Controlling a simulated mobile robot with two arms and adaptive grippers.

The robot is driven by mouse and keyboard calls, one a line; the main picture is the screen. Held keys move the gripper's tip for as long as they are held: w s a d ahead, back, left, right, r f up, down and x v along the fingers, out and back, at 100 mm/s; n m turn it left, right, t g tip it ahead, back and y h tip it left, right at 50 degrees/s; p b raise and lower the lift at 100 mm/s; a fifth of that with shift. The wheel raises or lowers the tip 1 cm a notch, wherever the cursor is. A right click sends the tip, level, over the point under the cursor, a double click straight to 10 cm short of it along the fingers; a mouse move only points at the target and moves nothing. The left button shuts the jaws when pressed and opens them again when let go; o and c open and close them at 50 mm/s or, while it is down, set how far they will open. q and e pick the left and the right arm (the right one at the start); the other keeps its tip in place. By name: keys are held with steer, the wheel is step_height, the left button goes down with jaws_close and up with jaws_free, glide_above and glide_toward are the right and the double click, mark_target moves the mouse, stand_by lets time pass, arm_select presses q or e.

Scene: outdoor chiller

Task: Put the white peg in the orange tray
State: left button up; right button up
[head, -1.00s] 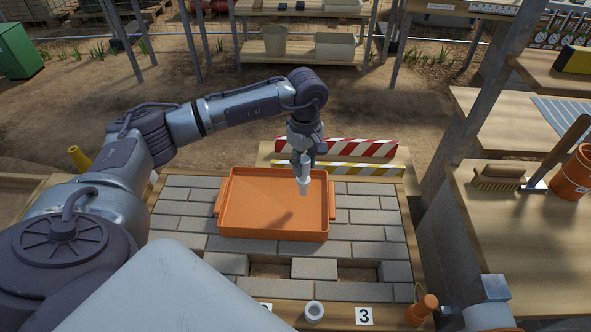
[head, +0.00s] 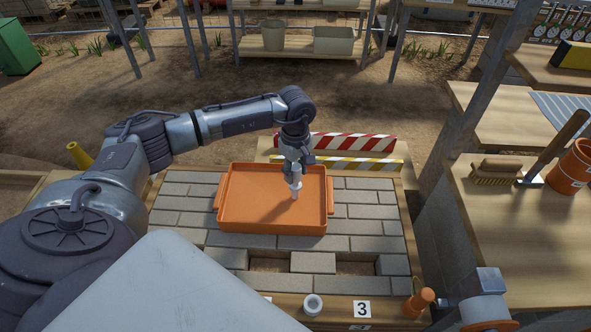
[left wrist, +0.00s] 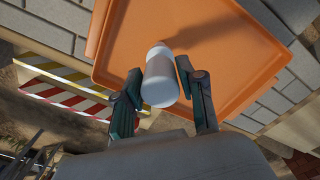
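The white peg (head: 296,187) is held upright, or nearly so, by my left gripper (head: 297,173) above the right half of the orange tray (head: 250,215). In the left wrist view the peg (left wrist: 161,78) sits between the two fingers of the left gripper (left wrist: 163,82), with the orange tray (left wrist: 225,80) behind it. The tray is otherwise empty and lies on the grey brick top. Whether the peg's lower end touches the tray floor is hard to tell. My right gripper is not in view.
A white ring-shaped piece (head: 313,305) and an orange piece (head: 419,302) stand at the front edge by a "3" label (head: 362,309). Striped barrier boards (head: 345,163) stand behind the tray. A brush (head: 495,172) and orange bucket (head: 575,168) sit on the right bench.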

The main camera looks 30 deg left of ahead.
arm_select(q)
steer(key=shift+o, duration=1.2)
step_height(320, 180, up, 12)
steer(key=shift+r+b, duration=0.25)
steer(key=shift+b, duration=0.2)
steer(key=shift+f, duration=0.1)
